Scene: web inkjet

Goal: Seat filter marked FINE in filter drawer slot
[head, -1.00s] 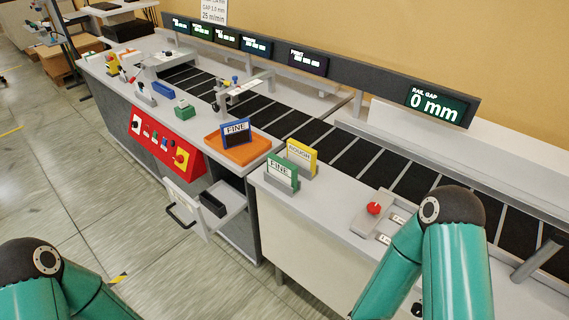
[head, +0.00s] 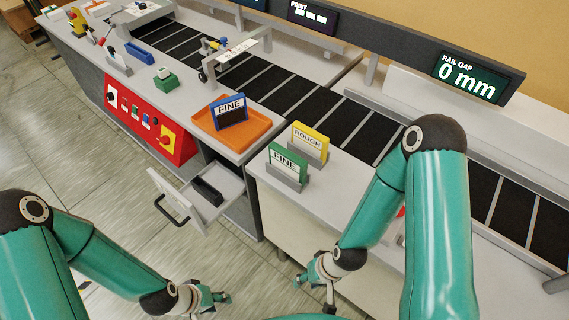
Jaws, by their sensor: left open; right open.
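A blue-framed filter marked FINE (head: 231,109) stands in the orange tray (head: 254,135) on the counter. A green-framed filter marked FINE (head: 286,163) stands upright in a grey holder on the counter to the right. The filter drawer (head: 220,200) is pulled out below the counter, with a dark slot (head: 207,189) inside it. My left gripper (head: 222,298) is open and empty, low at the bottom of the view, apart from the drawer. My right gripper (head: 304,281) is open and empty, low in front of the counter, below the green filter.
A yellow-framed filter marked ROUGH (head: 309,141) stands behind the green one. A red control panel (head: 143,122) is on the counter front at the left. A black belt (head: 270,90) runs behind. The rail gap display (head: 468,78) reads 0 mm. Floor before the drawer is clear.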

